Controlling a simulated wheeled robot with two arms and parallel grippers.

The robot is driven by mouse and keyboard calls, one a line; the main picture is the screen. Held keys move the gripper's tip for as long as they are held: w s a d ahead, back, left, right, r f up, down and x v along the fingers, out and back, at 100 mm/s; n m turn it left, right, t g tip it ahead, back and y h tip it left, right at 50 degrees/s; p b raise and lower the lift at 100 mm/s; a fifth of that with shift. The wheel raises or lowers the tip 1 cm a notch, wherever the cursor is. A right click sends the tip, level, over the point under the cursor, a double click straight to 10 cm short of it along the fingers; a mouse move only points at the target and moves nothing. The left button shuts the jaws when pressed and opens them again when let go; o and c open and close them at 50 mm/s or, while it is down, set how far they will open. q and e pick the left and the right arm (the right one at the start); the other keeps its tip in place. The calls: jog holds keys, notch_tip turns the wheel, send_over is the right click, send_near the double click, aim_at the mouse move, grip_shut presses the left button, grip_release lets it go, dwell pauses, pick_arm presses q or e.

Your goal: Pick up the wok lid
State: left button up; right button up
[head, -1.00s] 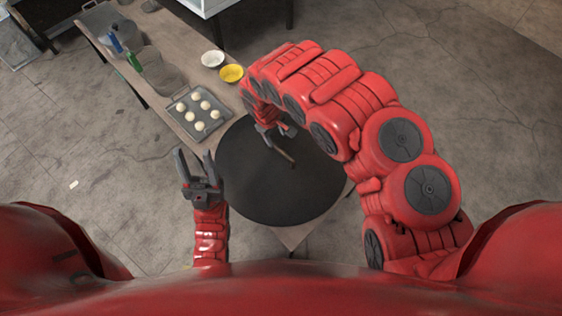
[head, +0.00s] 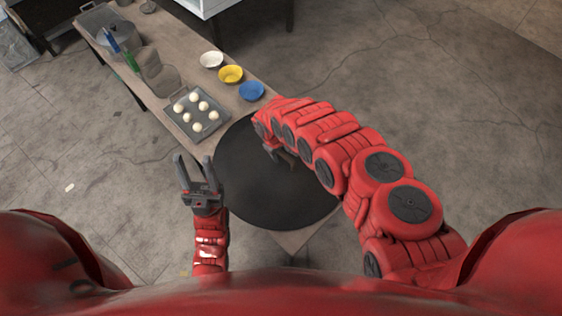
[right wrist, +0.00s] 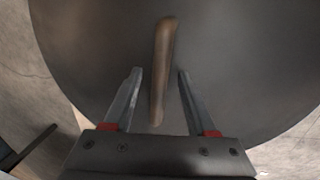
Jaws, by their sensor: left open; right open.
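The wok lid (head: 265,200) is a large dark round disc lying on the near end of the long table. Its brown bar handle (right wrist: 162,70) shows in the right wrist view, with its near end between the fingers of my right gripper (right wrist: 155,100). That gripper is open, and a gap shows on both sides of the handle. In the head view my right gripper (head: 279,152) is over the upper part of the lid, and my forearm hides part of it. My left gripper (head: 198,172) is open and empty, pointing up the picture, left of the lid.
A tray with several pale round pieces (head: 197,113) sits on the table beyond the lid. White (head: 211,60), yellow (head: 230,75) and blue (head: 251,91) bowls line the right edge. Bottles (head: 131,62) and a pot stand farther back. Open floor lies on both sides.

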aim_at(281, 151)
jog(key=shift+c, duration=0.4)
grip_shut()
jog(key=shift+w+r, duration=0.15)
jog(key=shift+r, duration=0.4)
notch_tip(281, 151, up, 8)
jog(key=shift+r+p, duration=0.2)
jog(key=shift+p, duration=1)
jog(key=shift+a+r, duration=0.2)
jog(key=w+a+r+p, duration=0.2)
jog(key=w+a+p, duration=0.1)
jog(key=a+p, duration=0.1)
jog(key=shift+w+a+n+p, duration=0.15)
jog(key=shift+a+n+p, duration=0.15)
jog(key=shift+n+p, duration=0.1)
